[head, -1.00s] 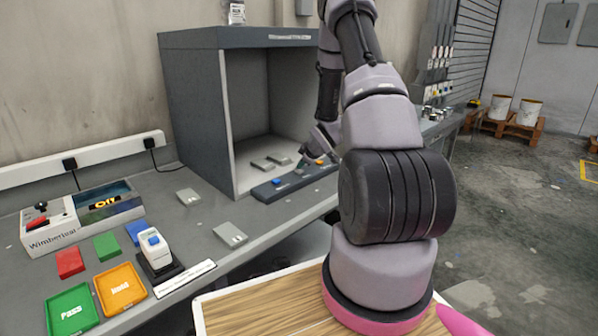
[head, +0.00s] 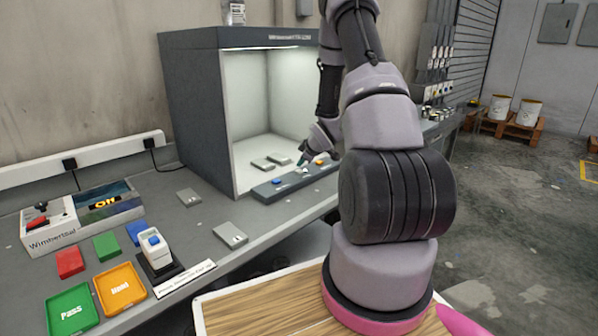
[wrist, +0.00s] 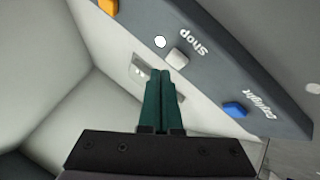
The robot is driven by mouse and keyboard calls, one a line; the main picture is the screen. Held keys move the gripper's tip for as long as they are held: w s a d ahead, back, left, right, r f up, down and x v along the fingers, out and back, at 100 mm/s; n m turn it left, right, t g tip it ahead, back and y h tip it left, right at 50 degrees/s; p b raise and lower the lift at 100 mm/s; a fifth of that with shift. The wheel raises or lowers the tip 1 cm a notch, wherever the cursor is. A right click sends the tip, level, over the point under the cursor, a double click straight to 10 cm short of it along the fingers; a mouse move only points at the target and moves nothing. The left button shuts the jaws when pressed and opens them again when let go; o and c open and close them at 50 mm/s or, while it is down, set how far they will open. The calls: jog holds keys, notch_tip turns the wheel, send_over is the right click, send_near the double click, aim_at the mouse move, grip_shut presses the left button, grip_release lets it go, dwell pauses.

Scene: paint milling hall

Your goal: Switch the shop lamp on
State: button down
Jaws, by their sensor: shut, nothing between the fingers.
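The light booth (head: 195,110) stands on the bench, and its inside is lit. Along its front runs a dark control strip (head: 262,193) with blue, white and orange buttons. In the wrist view the white button (wrist: 178,57) sits by the word "Shop", and a small round indicator (wrist: 161,42) beside it glows white. My gripper (wrist: 160,73) is shut and empty, its green fingertips beside the white button; I cannot tell whether they touch it. In the head view my gripper (head: 301,160) is small and partly hidden, just above the strip.
The blue button (wrist: 235,109) is labelled "Daylight"; an orange button (wrist: 109,6) lies at the other side. Grey sample plates (head: 263,164) lie inside the booth. More plates, a Wimberleaf box (head: 50,238) and green "Pass" (head: 72,310) and orange "Hold" (head: 120,290) trays sit on the bench.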

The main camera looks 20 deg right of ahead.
jog(key=shift+r, duration=0.15)
jog(key=shift+r, duration=2.95)
notch_tip(320, 180, up, 14)
jog(key=m+h, duration=0.2)
jog(key=m, duration=0.2)
send_over(301, 172)
jog(key=s+a, duration=0.2)
jog(key=s, duration=0.3)
jog(key=s+a+r+m+g, duration=0.1)
jog(key=s+a+r+m, duration=0.35)
jog(key=s+r, duration=0.4)
jog(key=s+a+r+m+y, duration=0.1)
jog(key=s+a+r, duration=0.1)
jog(key=s+a, duration=0.2)
jog(key=s+a+r+m+y, duration=0.1)
jog(key=s+a+r+m, duration=0.1)
jog(key=s, duration=0.8)
jog(key=s+a+r+m+g+y, duration=0.1)
jog(key=s+a+r+m, duration=0.1)
jog(key=s+a, duration=0.4)
jog(key=shift+s+r+y, duration=0.4)
jog(key=shift+s+r, duration=0.35)
jog(key=shift+s, duration=0.3)
